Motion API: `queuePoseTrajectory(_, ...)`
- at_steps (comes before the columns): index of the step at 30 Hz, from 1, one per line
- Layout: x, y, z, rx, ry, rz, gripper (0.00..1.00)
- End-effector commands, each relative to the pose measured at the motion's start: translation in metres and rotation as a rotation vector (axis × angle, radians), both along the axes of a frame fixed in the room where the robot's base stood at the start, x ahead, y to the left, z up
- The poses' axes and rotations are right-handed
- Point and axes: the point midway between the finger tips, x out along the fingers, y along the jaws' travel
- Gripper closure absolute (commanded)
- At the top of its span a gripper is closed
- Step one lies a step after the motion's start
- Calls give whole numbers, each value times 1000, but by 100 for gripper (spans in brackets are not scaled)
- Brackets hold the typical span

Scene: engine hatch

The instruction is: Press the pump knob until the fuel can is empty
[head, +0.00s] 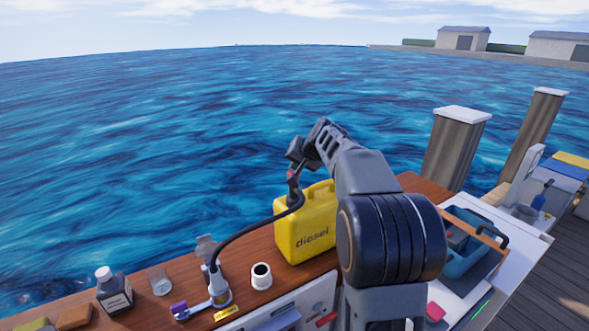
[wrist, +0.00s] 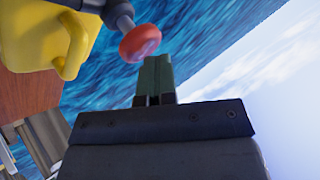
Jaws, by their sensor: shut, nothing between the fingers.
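The yellow fuel can (head: 305,238), marked "diesel", stands upright on the wooden deck. The pump sits on its top, and its red knob (head: 293,175) shows just below my gripper (head: 294,156). In the wrist view, the red knob (wrist: 140,43) sits on a dark stem beside the yellow can (wrist: 30,35). My gripper (wrist: 155,58) is shut and empty, its fingertips close to the knob; I cannot tell whether they touch it. A black hose (head: 252,229) runs from the pump down to an open filler (head: 218,290). The fuel level inside the can does not show.
A white mug (head: 261,276), a clear glass (head: 159,281) and a dark bottle (head: 114,291) stand on the deck left of the can. Open water lies beyond the deck.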

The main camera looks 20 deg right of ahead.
Motion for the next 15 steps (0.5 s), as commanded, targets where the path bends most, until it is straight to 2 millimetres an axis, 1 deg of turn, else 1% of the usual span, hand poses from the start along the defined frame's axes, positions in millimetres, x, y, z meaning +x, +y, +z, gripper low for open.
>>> queuePoseTrajectory(1,0,0,-3,1,3,0,100)
queuePoseTrajectory(15,0,0,-9,1,3,0,100)
